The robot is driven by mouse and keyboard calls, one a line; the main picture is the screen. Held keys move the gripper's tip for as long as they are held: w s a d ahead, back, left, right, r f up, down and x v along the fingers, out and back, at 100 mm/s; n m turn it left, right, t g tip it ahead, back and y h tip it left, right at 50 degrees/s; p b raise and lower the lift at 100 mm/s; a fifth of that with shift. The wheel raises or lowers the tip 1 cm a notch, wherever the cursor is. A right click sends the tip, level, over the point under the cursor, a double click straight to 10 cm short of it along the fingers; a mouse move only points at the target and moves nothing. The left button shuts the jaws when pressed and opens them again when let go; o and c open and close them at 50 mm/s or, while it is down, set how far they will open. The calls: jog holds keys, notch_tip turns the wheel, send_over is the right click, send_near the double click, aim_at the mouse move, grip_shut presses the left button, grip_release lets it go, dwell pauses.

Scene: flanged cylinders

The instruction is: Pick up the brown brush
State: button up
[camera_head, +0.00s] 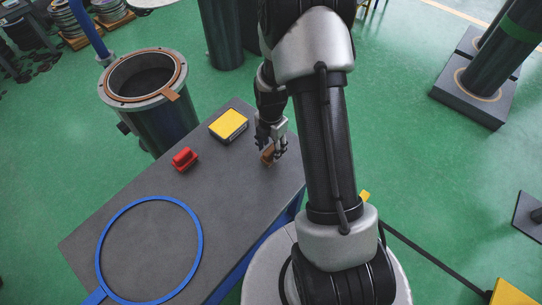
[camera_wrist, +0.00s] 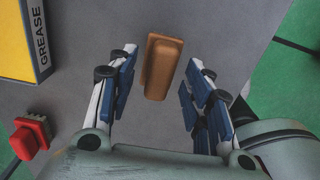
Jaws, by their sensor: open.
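The brown brush (camera_wrist: 160,68) lies on the grey table top. In the wrist view it is a brown block standing roughly lengthwise between the lines of my two fingers. My gripper (camera_wrist: 160,85) is open, with one finger on each side of the brush and visible gaps on both sides. In the head view my gripper (camera_head: 271,146) is low over the right part of the table, and the brush (camera_head: 267,157) shows only in part behind the fingers. I cannot tell the exact height of the fingertips above the table.
A yellow grease box (camera_head: 228,125) and a red object (camera_head: 185,159) are on the grey table (camera_head: 215,190) left of my gripper. A blue ring (camera_head: 103,238) lies at the table's near left end. A flanged cylinder (camera_head: 165,125) stands beyond the table's left edge.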

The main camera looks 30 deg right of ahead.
jog(key=shift+f, duration=0.7)
jog(key=shift+c, duration=0.2)
jog(key=shift+r, duration=0.1)
grip_shut()
